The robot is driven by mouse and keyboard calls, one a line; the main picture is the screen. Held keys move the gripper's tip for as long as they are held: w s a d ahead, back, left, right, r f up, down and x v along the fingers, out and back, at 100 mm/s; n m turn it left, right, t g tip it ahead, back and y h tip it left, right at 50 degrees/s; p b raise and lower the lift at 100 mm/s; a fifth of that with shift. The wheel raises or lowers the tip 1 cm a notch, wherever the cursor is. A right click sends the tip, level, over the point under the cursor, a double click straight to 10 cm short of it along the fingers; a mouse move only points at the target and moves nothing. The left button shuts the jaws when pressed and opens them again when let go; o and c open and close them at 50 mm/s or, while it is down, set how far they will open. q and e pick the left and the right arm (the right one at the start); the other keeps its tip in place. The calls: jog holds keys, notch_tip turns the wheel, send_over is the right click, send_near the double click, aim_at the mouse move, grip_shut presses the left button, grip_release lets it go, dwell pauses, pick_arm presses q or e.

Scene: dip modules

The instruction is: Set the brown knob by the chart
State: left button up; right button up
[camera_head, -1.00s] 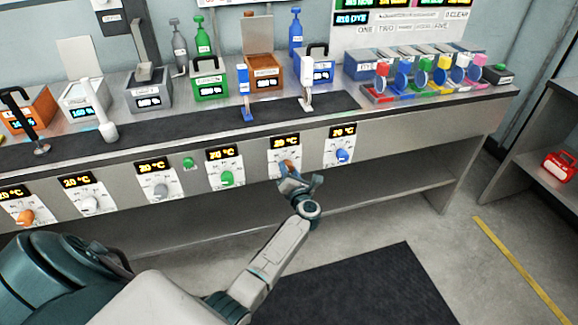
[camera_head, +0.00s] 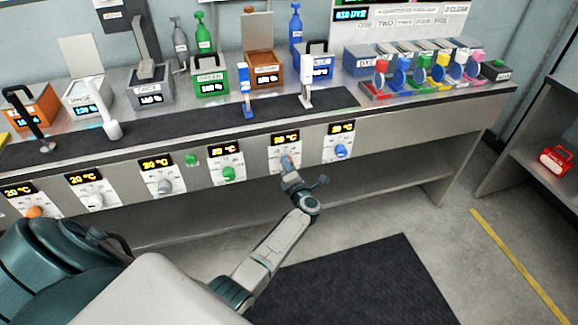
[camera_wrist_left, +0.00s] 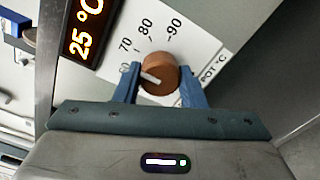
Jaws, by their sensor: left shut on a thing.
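The brown knob (camera_wrist_left: 158,75) sits on a white dial plate in the left wrist view, with scale marks 60 to 90 around it. Its white pointer line points left, roughly toward the 60, which is partly covered. A display (camera_wrist_left: 83,28) beside it reads 25 °C. My left gripper (camera_wrist_left: 158,82) is shut on the knob, one blue finger on each side. In the head view my left gripper (camera_head: 287,163) is at the panel under the brown pot (camera_head: 264,75) and hides the knob. The chart (camera_head: 405,18) is on the wall at upper right, cut by the frame. My right gripper is not in view.
Other knobs line the bench front, including a green one (camera_head: 228,174) to the left and a blue one (camera_head: 341,151) to the right. Pots, bottles and a rack of coloured dippers (camera_head: 420,80) stand on the bench. The floor in front holds a dark mat (camera_head: 350,290).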

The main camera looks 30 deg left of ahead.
pick_arm(q)
jog(key=o, duration=1)
jog(key=b+v, duration=0.1)
jog(key=v, duration=0.9)
jog(key=shift+s+d, duration=0.2)
jog(key=shift+d, duration=0.1)
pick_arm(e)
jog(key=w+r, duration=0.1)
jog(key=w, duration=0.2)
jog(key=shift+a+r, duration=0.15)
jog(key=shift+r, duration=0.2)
